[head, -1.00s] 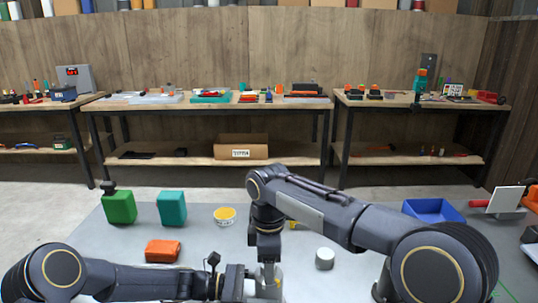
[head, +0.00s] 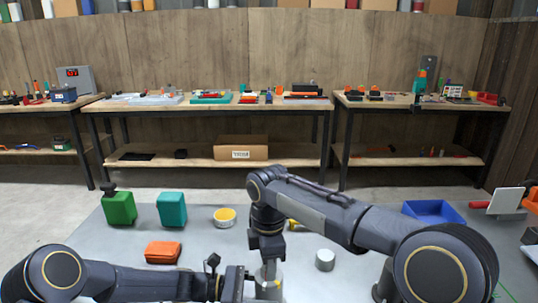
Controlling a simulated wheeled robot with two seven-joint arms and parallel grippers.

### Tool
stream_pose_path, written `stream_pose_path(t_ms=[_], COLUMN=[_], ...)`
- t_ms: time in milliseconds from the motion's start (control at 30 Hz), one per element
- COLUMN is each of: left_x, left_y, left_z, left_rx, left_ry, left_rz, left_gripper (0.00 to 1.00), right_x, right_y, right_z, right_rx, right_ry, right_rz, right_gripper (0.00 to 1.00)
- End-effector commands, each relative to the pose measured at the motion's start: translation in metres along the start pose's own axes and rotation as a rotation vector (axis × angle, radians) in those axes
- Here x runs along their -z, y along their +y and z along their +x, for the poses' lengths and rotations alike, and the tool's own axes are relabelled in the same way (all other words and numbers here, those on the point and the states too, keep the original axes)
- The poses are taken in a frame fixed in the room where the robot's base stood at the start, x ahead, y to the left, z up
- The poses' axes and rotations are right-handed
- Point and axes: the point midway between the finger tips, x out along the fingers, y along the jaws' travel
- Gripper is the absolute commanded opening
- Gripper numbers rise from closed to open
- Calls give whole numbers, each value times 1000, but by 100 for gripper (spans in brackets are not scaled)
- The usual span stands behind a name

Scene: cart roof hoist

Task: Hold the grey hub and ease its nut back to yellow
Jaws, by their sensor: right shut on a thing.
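The grey hub (head: 268,291) stands near the bottom middle of the head view, partly covered by my grippers. My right gripper (head: 268,263) points straight down over it and is shut on the nut at its top. The nut is mostly hidden by the fingers, and its colour mark cannot be made out. My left gripper (head: 247,283) comes in low from the left and reaches the hub's side. Its fingertips are too small and covered to tell whether they are shut on the hub.
On the grey table (head: 370,240) are a green canister (head: 119,208), a teal canister (head: 171,209), a bowl with yellow contents (head: 224,217), an orange box (head: 163,252), a pale cylinder (head: 325,260) and a blue bin (head: 433,212). Benches stand behind.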

Motion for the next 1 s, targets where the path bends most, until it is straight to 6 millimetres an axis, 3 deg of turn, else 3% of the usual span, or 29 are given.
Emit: stream_pose_path(t_ms=[300, 567, 767, 1000], left_x=[0, 0, 0, 0], left_y=[0, 0, 0, 0], left_z=[0, 0, 0, 0], left_rx=[1, 1, 1, 1], left_ry=[0, 0, 0, 0], left_rz=[0, 0, 0, 0], left_gripper=[39, 39, 39, 39], right_x=[0, 0, 0, 0], right_y=[0, 0, 0, 0], right_z=[0, 0, 0, 0], right_rx=[-1, -1, -1, -1], right_ry=[-1, -1, -1, -1], right_rz=[-191, -209, -387, -400], right_gripper=[12, 12, 12, 12])
